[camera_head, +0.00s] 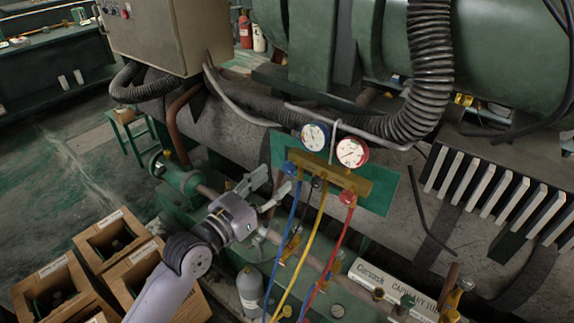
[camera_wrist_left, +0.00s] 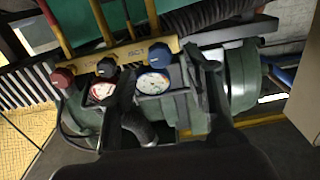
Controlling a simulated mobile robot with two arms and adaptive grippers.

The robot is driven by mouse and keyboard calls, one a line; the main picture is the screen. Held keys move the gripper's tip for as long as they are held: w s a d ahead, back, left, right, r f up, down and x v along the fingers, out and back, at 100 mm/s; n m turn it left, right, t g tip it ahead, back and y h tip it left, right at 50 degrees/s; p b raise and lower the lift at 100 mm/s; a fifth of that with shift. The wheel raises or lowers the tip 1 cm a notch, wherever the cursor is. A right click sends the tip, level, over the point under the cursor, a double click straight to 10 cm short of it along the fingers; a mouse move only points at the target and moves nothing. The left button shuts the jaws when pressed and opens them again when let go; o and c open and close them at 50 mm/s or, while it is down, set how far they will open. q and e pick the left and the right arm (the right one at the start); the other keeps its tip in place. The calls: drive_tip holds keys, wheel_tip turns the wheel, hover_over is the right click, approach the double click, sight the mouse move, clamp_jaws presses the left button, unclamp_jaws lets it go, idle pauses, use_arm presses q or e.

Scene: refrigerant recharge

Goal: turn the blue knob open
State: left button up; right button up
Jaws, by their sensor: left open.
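The blue knob (camera_head: 288,168) sits at the left end of a brass manifold (camera_head: 330,178) on a green plate. In the left wrist view the blue knob (camera_wrist_left: 163,50) shows between and slightly beyond my finger ends. My left gripper (camera_head: 274,184) is open, just left of the knob, with its fingers pointing at it. In the left wrist view the dark fingers of the gripper (camera_wrist_left: 162,66) are spread and nothing is held. Whether a finger touches the knob I cannot tell. My right gripper is not in view.
A blue gauge (camera_head: 315,136) and a red gauge (camera_head: 352,152) stand above the manifold. A red knob (camera_head: 347,197) and a dark knob (camera_wrist_left: 106,67) are also on it. Blue, yellow and red hoses (camera_head: 310,250) hang below. Wooden crates (camera_head: 110,240) stand at lower left.

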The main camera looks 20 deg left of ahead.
sight(286, 170)
use_arm(q)
drive_tip(key=x, duration=0.6)
drive_tip(key=shift+p, duration=0.4)
clamp_jaws()
